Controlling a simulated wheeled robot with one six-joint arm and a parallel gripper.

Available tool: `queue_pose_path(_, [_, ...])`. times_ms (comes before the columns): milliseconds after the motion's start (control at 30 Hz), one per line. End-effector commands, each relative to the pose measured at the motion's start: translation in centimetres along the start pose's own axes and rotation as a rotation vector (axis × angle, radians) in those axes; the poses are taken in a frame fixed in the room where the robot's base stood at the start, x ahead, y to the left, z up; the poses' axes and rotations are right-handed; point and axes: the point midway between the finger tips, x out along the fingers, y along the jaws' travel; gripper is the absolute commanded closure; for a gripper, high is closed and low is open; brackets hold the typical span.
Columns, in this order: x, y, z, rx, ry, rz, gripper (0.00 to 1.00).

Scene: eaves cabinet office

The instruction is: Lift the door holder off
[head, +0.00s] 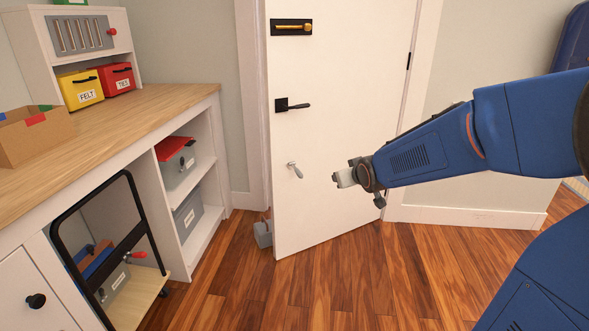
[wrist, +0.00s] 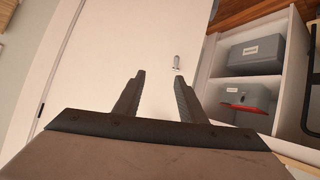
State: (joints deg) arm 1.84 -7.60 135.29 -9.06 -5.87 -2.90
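The white door (head: 340,120) stands partly open, with a black lever handle (head: 293,104) and a brass bolt on a dark plate (head: 292,27). A small silver lever-like fitting (head: 295,170) sits lower on the door; it also shows in the wrist view (wrist: 177,62), just beyond the fingertips. A grey block (head: 263,234) with a reddish part on top stands on the floor at the door's lower free edge, partly hidden by the door. I cannot tell for sure which is the door holder. My gripper (head: 340,179) is in front of the door, right of the silver fitting. In the wrist view its fingers (wrist: 158,78) are apart and empty.
A wood-topped cabinet (head: 150,95) on the left holds a cardboard box (head: 35,138) and yellow and red bins. Its shelves hold grey boxes (head: 188,215). A black-framed cart (head: 130,290) stands before it. The wooden floor before the door is clear.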

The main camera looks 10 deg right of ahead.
Motion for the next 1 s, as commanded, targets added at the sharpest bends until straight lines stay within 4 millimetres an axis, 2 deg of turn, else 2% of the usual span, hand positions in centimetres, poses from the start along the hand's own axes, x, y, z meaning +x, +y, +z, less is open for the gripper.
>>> queue_pose_path(33, [1.9,0.0,-0.4,-0.008,0.025,-0.003,0.63])
queue_pose_path(100, [4.2,0.0,-1.2,-0.020,0.070,-0.006,0.63])
queue_pose_path(300, [10.2,-0.3,-3.0,-0.054,0.203,-0.022,0.63])
queue_pose_path(533, [16.5,-1.2,-3.8,-0.083,0.356,-0.048,0.63])
queue_pose_path(767, [21.9,-2.3,-3.2,-0.096,0.510,-0.079,0.63])
queue_pose_path(1000, [26.4,-3.6,-1.0,-0.094,0.673,-0.114,0.63])
